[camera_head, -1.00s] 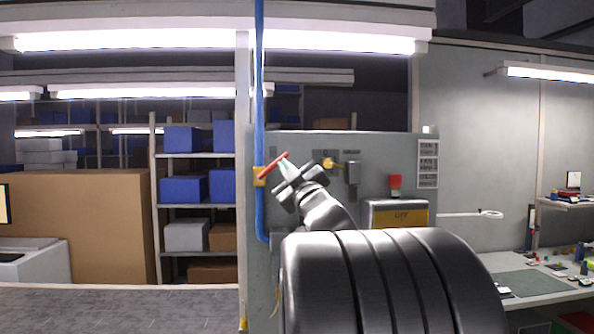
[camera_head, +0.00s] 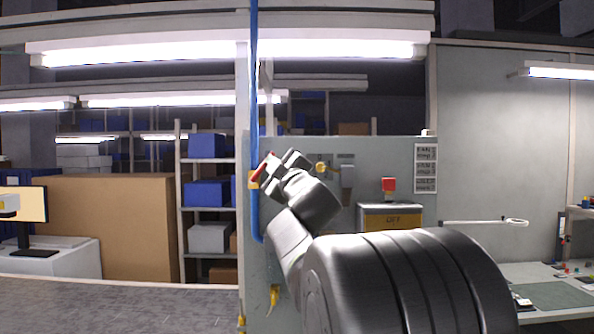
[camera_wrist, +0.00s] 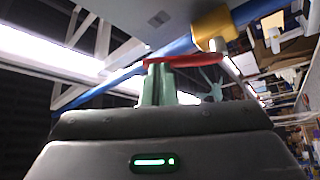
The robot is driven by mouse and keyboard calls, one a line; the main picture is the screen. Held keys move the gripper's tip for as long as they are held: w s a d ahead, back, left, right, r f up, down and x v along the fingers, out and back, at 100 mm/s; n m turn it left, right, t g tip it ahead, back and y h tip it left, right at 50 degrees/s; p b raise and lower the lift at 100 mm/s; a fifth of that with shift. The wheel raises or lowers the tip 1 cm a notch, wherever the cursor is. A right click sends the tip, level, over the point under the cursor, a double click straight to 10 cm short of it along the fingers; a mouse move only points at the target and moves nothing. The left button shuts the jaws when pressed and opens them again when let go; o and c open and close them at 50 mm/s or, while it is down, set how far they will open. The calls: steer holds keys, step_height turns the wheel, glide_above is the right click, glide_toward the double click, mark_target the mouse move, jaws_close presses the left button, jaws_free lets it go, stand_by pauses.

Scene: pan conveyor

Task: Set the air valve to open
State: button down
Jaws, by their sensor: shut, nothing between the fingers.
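The air valve has a yellow body (camera_head: 253,180) on the vertical blue pipe (camera_head: 255,125), with a red lever (camera_head: 264,164). In the head view the lever rises steeply up and to the right from the body. In the wrist view the red lever (camera_wrist: 195,60) runs across just beyond my fingertips, and the yellow body (camera_wrist: 212,27) is at upper right. My gripper (camera_head: 272,172) is shut and empty, right beside the lever. Its greenish fingers (camera_wrist: 160,68) appear to touch the lever, though contact is not certain. My gripper hides part of the lever in the head view.
The grey panel (camera_head: 390,155) behind the valve carries a yellow knob (camera_head: 321,168) and a grey switch (camera_head: 347,175). Shelves with blue bins (camera_head: 207,193) stand to the left.

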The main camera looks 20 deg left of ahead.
steer(key=shift+s+a+r+b, duration=0.15)
steer(key=shift+a+r, duration=0.15)
steer(key=shift+a, duration=0.25)
steer(key=shift+s+a+r+b, duration=0.2)
steer(key=shift+a+r, duration=0.15)
steer(key=shift+a, duration=0.25)
steer(key=shift+s+a+r+b, duration=0.15)
steer(key=shift+a+r, duration=0.15)
steer(key=shift+a, duration=0.25)
steer(key=shift+r, duration=0.1)
